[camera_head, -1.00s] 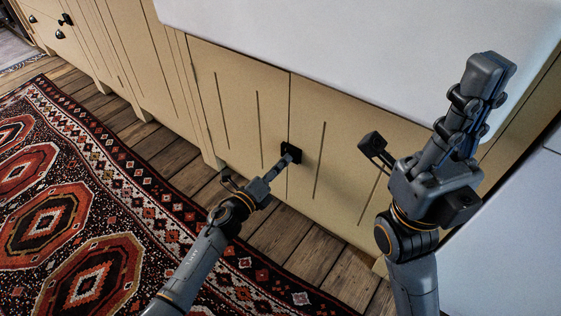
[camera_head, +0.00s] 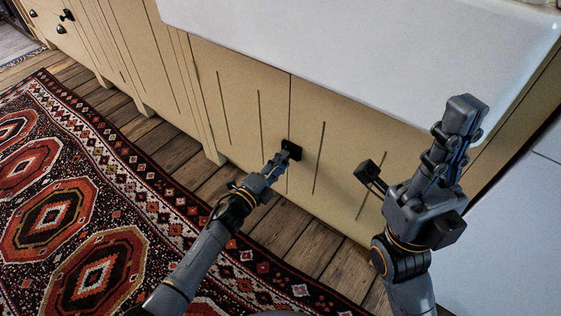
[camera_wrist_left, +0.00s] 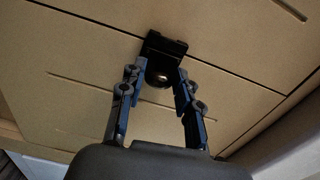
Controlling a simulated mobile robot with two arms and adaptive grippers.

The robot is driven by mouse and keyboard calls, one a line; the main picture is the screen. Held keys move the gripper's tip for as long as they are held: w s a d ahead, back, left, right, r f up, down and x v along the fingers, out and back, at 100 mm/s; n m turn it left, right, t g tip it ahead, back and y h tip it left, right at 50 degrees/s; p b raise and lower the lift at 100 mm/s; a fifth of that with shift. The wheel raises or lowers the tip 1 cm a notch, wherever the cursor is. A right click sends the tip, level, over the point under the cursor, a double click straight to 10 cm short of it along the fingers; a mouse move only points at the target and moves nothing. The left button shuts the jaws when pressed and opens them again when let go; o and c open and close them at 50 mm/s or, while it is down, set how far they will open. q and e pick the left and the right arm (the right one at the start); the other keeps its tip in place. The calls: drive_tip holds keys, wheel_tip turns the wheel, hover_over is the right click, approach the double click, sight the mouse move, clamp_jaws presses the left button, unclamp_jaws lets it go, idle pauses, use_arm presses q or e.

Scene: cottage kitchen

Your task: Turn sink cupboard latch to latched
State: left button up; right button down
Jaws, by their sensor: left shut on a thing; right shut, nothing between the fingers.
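The sink cupboard latch (camera_head: 292,149) is a small black fitting at the seam between the two cream cupboard doors (camera_head: 243,106) under the sink. It also shows in the left wrist view (camera_wrist_left: 166,47), with a rounded part between my fingers. My left gripper (camera_head: 281,161) is at the latch and shut on it; the fingers (camera_wrist_left: 160,84) stand on both sides of the rounded part. The fingers partly hide the latch in the head view, and I cannot tell its exact turn. My right gripper (camera_head: 464,110) is shut and empty, raised in front of the right door, apart from the latch.
The white sink (camera_head: 360,55) overhangs the doors. A patterned red rug (camera_head: 90,215) lies on the wooden floor (camera_head: 172,150). A white appliance or panel (camera_head: 515,240) stands at the right. Cupboards with black handles (camera_head: 66,15) run to the upper left.

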idle(0.3)
use_arm(q)
drive_tip(key=o, duration=1.1)
drive_tip(key=shift+o, duration=0.2)
drive_tip(key=shift+s, duration=0.1)
drive_tip(key=v, duration=1.2)
